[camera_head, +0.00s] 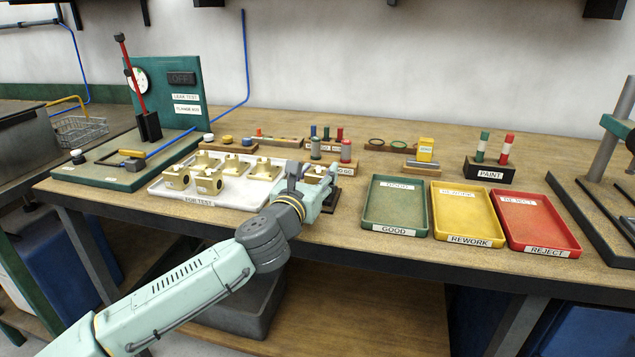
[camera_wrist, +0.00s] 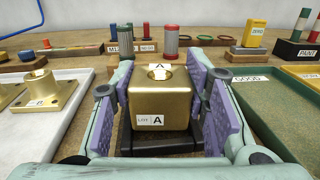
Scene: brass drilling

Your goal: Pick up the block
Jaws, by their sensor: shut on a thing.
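The block (camera_wrist: 165,105) is a brass cube with a round hole in its top and white labels marked A, in the middle of the wrist view. It sits upright on or just above a dark base (camera_wrist: 160,142); I cannot tell if there is a gap. My gripper (camera_wrist: 162,85) is shut on the block, with a purple pad on its left and right sides. In the head view my gripper (camera_head: 308,192) is over the bench, right of the white tray, and the block is mostly hidden behind it.
The white tray (camera_head: 238,200) with several brass parts is close on the left. The green tray (camera_head: 393,230), yellow tray (camera_head: 465,239) and red tray (camera_head: 545,248) lie to the right. Small gauges (camera_head: 346,150) stand in racks behind. A test stand (camera_head: 180,92) is far left.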

